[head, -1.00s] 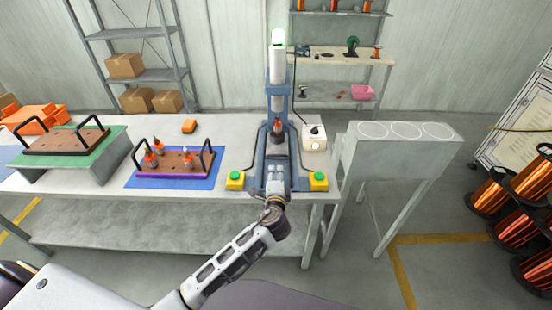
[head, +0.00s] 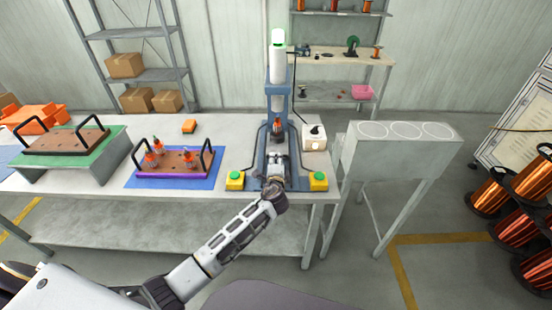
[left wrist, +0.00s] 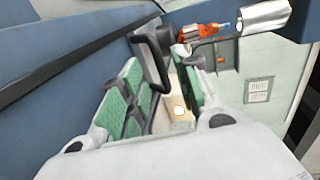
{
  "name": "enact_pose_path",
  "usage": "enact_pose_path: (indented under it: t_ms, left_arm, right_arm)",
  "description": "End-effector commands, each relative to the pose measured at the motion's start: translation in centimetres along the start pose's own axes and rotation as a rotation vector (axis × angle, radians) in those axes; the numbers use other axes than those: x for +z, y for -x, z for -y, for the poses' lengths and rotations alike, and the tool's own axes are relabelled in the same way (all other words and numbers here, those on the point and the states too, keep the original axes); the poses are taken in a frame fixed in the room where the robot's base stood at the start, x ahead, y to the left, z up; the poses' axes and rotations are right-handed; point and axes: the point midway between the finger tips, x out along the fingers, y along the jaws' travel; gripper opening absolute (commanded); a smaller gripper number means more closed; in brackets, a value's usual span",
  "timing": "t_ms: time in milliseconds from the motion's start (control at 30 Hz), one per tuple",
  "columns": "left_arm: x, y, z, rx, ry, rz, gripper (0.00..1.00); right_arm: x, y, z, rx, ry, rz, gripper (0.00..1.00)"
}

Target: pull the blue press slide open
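The blue press (head: 278,90) stands at the table's front edge, with a white cylinder on top and an orange-and-dark part (head: 278,126) in its middle. My left gripper (head: 275,166) is at the low front of the press and covers part of the slide area. In the left wrist view, my left gripper's green-padded fingers (left wrist: 157,80) are apart. A black handle (left wrist: 152,52) on the blue press body (left wrist: 75,55) shows between the fingertips, nearer the left finger. I cannot tell whether they touch it. My right gripper is not in view.
Yellow boxes with green buttons (head: 235,180) (head: 318,181) flank the press. A rack with orange-tipped parts (head: 176,163) sits on a blue mat to the left. A white box (head: 314,138) stands right of the press, and a grey stand (head: 400,150) farther right.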

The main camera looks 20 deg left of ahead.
Motion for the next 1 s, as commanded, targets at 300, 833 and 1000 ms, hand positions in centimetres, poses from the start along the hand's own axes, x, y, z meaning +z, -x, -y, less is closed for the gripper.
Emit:
enact_pose_path:
  t_ms: [300, 833, 1000]
  left_arm:
    - [0.0, -2.6, 0.0, 0.000, -0.001, 0.000, 0.32]
    - [0.0, -3.4, 0.0, 0.001, 0.000, 0.001, 0.32]
    - [0.0, -3.4, 0.0, 0.001, 0.000, 0.001, 0.10]
  right_arm:
    - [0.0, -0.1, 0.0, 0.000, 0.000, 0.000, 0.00]
    - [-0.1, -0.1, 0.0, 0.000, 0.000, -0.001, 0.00]
    - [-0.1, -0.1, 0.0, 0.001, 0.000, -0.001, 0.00]
